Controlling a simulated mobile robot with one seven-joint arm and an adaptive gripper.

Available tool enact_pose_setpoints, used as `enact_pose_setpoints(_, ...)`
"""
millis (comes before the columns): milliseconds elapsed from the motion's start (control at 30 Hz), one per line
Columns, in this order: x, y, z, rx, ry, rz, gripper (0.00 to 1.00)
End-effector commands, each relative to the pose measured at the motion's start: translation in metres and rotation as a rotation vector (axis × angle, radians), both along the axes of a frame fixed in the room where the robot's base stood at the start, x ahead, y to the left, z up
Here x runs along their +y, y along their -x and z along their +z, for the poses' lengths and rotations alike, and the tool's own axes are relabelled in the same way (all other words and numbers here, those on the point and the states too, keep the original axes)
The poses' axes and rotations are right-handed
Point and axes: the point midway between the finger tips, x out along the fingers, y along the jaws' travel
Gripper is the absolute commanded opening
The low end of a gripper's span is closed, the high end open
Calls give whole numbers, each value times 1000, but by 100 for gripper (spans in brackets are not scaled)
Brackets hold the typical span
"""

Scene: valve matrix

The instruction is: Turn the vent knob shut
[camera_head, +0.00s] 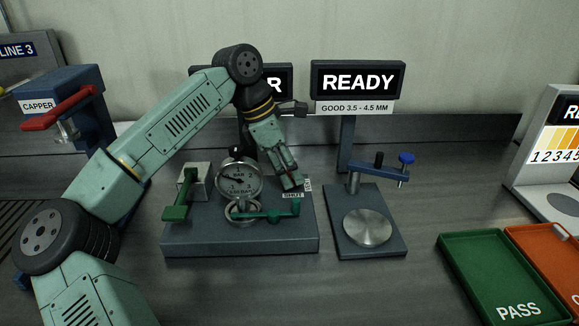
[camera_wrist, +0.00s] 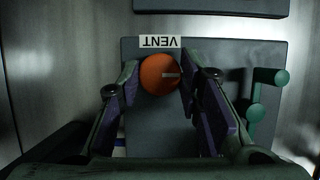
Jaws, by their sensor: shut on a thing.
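The vent knob (camera_wrist: 158,80) is a round orange knob in the wrist view, with a pale pointer line toward the right of the picture. The white VENT label (camera_wrist: 160,42) sits beside it, upside down in this view. My gripper (camera_wrist: 160,92) is shut on the knob, one finger on each side. In the head view my gripper (camera_head: 290,181) reaches down to the right back part of the grey valve block (camera_head: 240,246). There the fingers hide nearly all of the knob, and a small white label (camera_head: 292,195) shows in front of them.
The block also carries a round gauge (camera_head: 239,179), a green lever at left (camera_head: 176,212) and a green handle at front (camera_head: 270,216). A measuring stand (camera_head: 365,248) with a blue knob stands right. The capper (camera_head: 62,100) is at left, a green PASS tray (camera_head: 480,262) at right.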

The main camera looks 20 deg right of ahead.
Motion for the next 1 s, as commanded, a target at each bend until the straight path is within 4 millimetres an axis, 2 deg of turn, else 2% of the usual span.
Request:
enact_pose_setpoints(467, 0, 0, 0, -2, 1, -15, 4)
enact_pose_setpoints(500, 0, 0, 0, -2, 1, -15, 34)
enact_pose_setpoints(800, 0, 0, 0, -1, 0, -14, 52)
enact_pose_setpoints(1000, 0, 0, 0, 0, 0, -14, 52)
